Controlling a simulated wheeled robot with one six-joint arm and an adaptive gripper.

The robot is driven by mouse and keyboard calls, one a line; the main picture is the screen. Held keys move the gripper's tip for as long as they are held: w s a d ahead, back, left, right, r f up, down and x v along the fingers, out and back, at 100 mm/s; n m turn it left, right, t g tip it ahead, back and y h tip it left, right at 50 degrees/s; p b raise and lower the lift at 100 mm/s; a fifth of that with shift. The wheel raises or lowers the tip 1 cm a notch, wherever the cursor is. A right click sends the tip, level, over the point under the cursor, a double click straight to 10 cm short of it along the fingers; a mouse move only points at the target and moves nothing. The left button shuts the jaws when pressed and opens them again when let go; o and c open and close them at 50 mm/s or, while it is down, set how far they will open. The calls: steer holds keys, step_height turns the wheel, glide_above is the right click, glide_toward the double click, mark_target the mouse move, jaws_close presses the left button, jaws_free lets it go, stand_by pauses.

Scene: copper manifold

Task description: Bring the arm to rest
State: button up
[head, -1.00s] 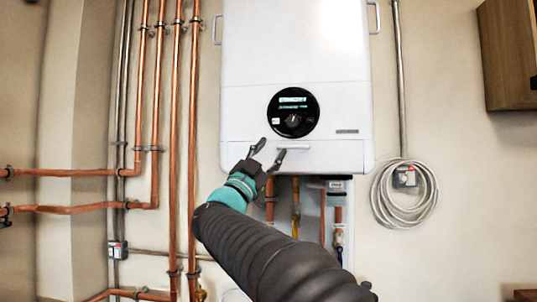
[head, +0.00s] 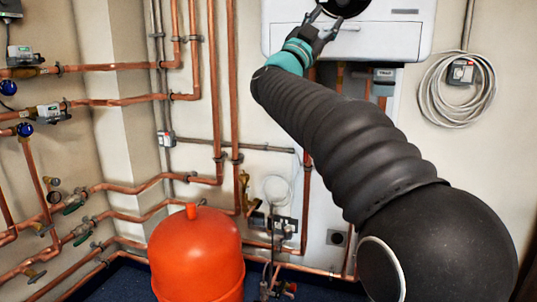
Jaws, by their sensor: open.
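My gripper (head: 326,22) is at the top of the head view, at the end of my arm, which reaches up from the lower right. Its two dark fingers are apart with nothing seen between them. They overlap the lower front of the white boiler (head: 385,38), just below its round black dial (head: 345,6), which the top edge cuts off. I cannot tell whether the fingertips touch the boiler.
Copper pipes (head: 232,90) run up the wall and along the left side, with valves and blue knobs. A red-orange tank (head: 197,255) stands low in front. A coiled grey cable (head: 456,95) hangs at right. Dark blue floor (head: 120,282) shows at the bottom left.

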mark_target(341, 2)
steer(key=x, duration=0.6)
steer(key=shift+d+r, duration=0.2)
steer(key=shift+w+d+r, duration=0.25)
steer(key=shift+s+r, duration=0.1)
